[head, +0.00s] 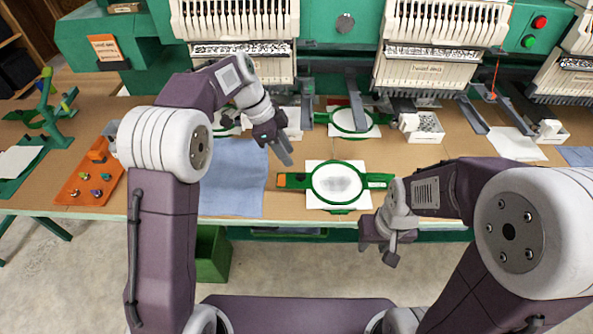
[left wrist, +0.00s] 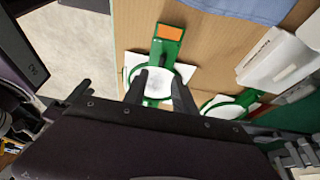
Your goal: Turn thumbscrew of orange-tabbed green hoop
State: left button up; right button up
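The orange-tabbed green hoop lies on the brown table, its ring (head: 314,190) around white cloth with a grey patch and its orange tab (head: 282,180) at the left end. The same hoop's orange tab (left wrist: 170,32) shows in the left wrist view, with the ring lower down. A small green part (head: 342,211) sits at the ring's near edge; I cannot tell if it is the thumbscrew. My left gripper (head: 284,152) is above the table, behind and left of the hoop; its fingers (left wrist: 160,92) are apart and empty. My right gripper (head: 378,252) hangs nearer than the table's front edge, its opening unclear.
A second green hoop (head: 369,132) lies behind, under the embroidery machine (head: 443,68). A blue cloth (head: 232,180) and an orange tray (head: 82,197) lie to the left. A white box (head: 424,138) stands behind right.

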aim_at(300, 174)
pick_arm(q)
jog(key=x, duration=0.4)
jog(key=b+x, duration=0.1)
jog(key=x, duration=0.4)
jog(key=shift+w+a+f, duration=0.15)
jog(key=shift+w, duration=0.1)
grip_shut()
